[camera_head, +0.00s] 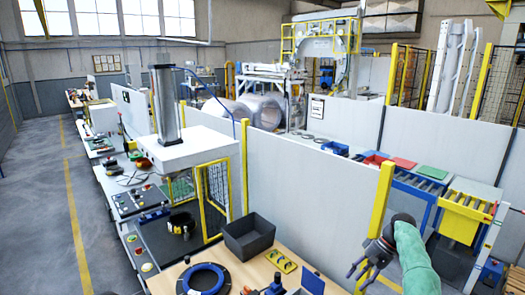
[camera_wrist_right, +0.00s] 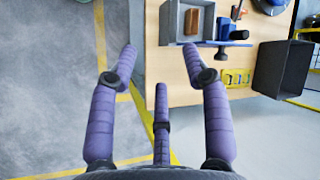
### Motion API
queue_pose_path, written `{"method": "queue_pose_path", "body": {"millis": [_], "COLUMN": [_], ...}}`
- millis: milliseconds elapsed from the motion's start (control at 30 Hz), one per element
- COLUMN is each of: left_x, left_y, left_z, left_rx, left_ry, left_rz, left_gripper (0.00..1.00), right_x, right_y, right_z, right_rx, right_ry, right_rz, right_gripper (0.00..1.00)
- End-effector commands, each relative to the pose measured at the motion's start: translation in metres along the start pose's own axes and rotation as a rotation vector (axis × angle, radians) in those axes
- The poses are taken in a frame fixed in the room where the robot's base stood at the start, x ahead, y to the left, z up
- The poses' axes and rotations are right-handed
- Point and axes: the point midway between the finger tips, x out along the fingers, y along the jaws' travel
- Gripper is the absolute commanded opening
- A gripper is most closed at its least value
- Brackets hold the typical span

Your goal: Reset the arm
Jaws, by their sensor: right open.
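My right gripper (camera_head: 358,277) is at the lower right of the head view, at the end of my green-sleeved arm. It is open and empty, just right of the wooden table (camera_head: 240,273). In the right wrist view its purple fingers (camera_wrist_right: 160,62) are spread with nothing between them. The grey floor and the table edge show beyond them. My left gripper is in neither view.
The table holds a dark open bin (camera_head: 249,236), a blue-black ring (camera_head: 203,280) and a yellow plate (camera_head: 281,261). A grey box (camera_wrist_right: 180,35) holds a brown block (camera_wrist_right: 193,22). A yellow post (camera_head: 381,201) and white panel (camera_head: 308,177) stand behind my gripper.

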Motion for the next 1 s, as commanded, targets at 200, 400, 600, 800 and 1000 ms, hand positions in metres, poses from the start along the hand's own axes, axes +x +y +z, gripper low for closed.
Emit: {"method": "queue_pose_path", "body": {"millis": [200,400,600,800,1000], "left_x": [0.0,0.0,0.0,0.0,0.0], "left_y": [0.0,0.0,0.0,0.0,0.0], "left_z": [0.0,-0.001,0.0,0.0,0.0], "left_rx": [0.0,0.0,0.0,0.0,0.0], "left_ry": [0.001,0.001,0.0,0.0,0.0], "left_rz": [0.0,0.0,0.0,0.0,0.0], "left_gripper": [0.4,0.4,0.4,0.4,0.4], "right_x": [0.024,0.054,0.098,0.173,0.258], "right_y": [0.006,0.014,0.025,0.045,0.067], "right_z": [-0.009,-0.018,-0.025,-0.021,0.008], "right_rx": [0.018,0.039,0.066,0.102,0.129], "right_ry": [0.004,0.014,0.027,0.045,0.071], "right_rz": [0.004,0.011,0.026,0.055,0.099], "right_gripper": [0.48,0.48,0.48,0.48,0.48]}}
